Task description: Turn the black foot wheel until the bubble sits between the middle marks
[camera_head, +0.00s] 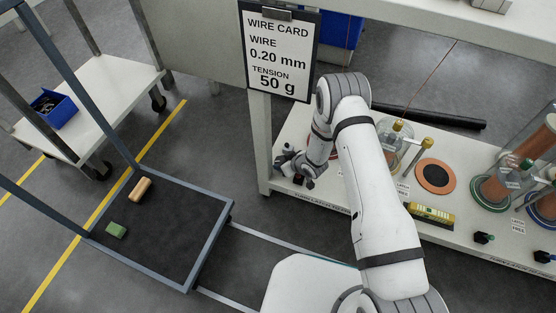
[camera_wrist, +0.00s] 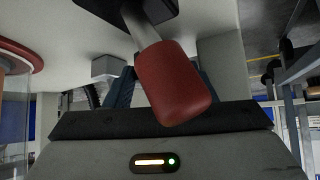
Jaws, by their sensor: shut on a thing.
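My gripper (camera_head: 297,172) is at the left end of the white bench, low over its top. In the wrist view, a red cylindrical grip (camera_wrist: 174,84) on a grey shaft with a black base sits between the dark fingers of my gripper (camera_wrist: 163,88), which is shut on it. A yellow-green level (camera_head: 432,214) lies on the bench, right of my arm; its bubble and marks are too small to read. Two small black knobs (camera_head: 484,238) (camera_head: 543,256) are at the bench's front edge, well away from my gripper. I cannot tell which part is the foot wheel.
A wire card (camera_head: 280,52) hangs above the bench. An orange disc (camera_head: 435,176), glass jars (camera_head: 492,188) and a black rod (camera_head: 430,115) are on or behind the bench. A framed dark platform (camera_head: 165,235) holds a tan block and a green block. A blue bin (camera_head: 53,110) stands on the left cart.

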